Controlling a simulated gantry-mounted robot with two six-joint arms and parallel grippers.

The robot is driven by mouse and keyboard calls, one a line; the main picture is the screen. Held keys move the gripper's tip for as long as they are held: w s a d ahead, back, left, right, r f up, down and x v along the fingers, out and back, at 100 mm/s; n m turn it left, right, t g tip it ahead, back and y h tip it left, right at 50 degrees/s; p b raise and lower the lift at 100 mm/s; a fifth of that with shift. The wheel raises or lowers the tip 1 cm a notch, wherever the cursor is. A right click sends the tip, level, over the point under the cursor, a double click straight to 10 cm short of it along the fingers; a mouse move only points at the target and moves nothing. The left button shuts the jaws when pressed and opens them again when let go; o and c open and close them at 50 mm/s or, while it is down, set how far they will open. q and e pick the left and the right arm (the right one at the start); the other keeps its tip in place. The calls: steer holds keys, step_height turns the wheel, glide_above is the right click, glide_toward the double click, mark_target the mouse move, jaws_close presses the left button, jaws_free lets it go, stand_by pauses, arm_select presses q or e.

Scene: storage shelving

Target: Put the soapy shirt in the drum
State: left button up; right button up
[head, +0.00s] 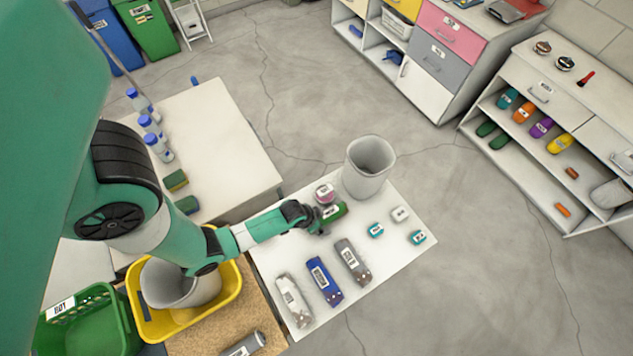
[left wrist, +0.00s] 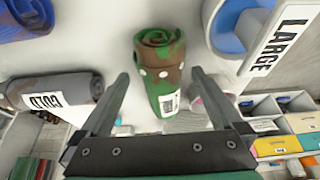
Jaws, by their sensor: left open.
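Rolled garments lie on a white table (head: 405,185). A green-brown roll (head: 333,212) with white suds-like spots looks like the soapy shirt; in the left wrist view the roll (left wrist: 160,70) has a white tag. My left gripper (head: 312,217) is open at this roll in the head view. In the left wrist view its two fingers (left wrist: 170,100) stand either side of the roll's lower end, apart from it. A tall, open grey cylinder (head: 362,182) stands just beyond the roll. Another grey tub (head: 165,290) sits inside a yellow basin. I cannot tell which is the drum. My right gripper is not in view.
Grey, blue and whitish rolls lie nearer the front: (head: 352,262), (head: 324,281), (head: 293,300). A pink roll (head: 325,192) sits close to the green-brown one. Small teal and white items lie at right. A green basket (head: 90,325) stands front left. Shelves (head: 570,120) stand beyond open floor.

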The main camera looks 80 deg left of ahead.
arm_select(q)
steer(key=p+v, duration=0.2)
steer(key=v, duration=0.2)
steer(key=shift+r, duration=0.25)
steer(key=s+d, duration=0.1)
steer(key=s, duration=0.2)
steer(key=s+d+b, duration=0.1)
steer(key=s+d, duration=0.1)
steer(key=s, duration=0.2)
steer(key=s+d, duration=0.2)
steer(key=s, duration=0.2)
steer(key=shift+s, duration=0.15)
